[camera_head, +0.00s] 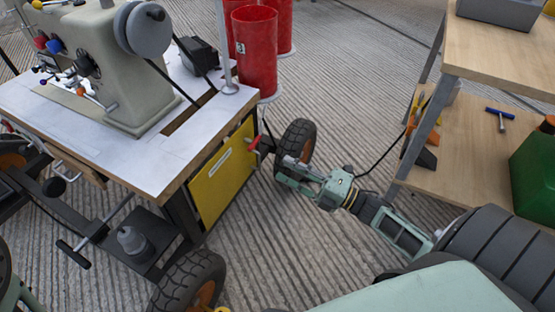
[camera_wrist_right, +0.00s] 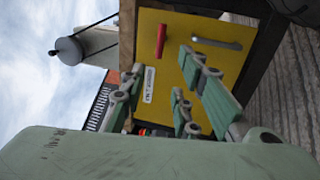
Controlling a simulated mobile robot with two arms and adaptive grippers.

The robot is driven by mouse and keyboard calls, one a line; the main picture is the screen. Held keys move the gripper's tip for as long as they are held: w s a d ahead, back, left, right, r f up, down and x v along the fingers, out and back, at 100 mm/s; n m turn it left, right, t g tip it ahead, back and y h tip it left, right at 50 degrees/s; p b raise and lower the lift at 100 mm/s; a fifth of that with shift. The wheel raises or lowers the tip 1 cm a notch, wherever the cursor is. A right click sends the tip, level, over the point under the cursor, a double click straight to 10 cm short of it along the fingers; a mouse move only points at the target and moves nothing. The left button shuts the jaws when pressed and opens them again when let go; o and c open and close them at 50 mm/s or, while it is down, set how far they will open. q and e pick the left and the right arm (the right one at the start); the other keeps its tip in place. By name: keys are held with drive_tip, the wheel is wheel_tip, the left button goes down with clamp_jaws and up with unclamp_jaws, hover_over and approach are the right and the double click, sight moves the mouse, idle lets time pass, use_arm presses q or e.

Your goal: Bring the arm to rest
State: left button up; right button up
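My right arm comes in from the lower right in the head view. Its gripper (camera_head: 283,172) is beside the yellow-panelled sewing cart, in front of a black wheel with an orange hub. In the right wrist view the green fingers of this gripper (camera_wrist_right: 160,68) stand apart with nothing between them. The yellow panel (camera_wrist_right: 220,60) and its red handle (camera_wrist_right: 161,40) show behind the fingers. A green part of my left side shows at the lower left edge of the head view, but the left gripper cannot be made out.
The sewing cart (camera_head: 178,158) carries a sewing machine (camera_head: 125,75). Red bins (camera_head: 255,50) stand behind it. A wooden shelf (camera_head: 465,150) with tools and a green can (camera_head: 537,175) is at the right. Ridged floor between cart and shelf is largely clear.

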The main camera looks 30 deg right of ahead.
drive_tip(key=shift+s+d, duration=0.2)
drive_tip(key=shift+s, duration=0.1)
idle(0.4)
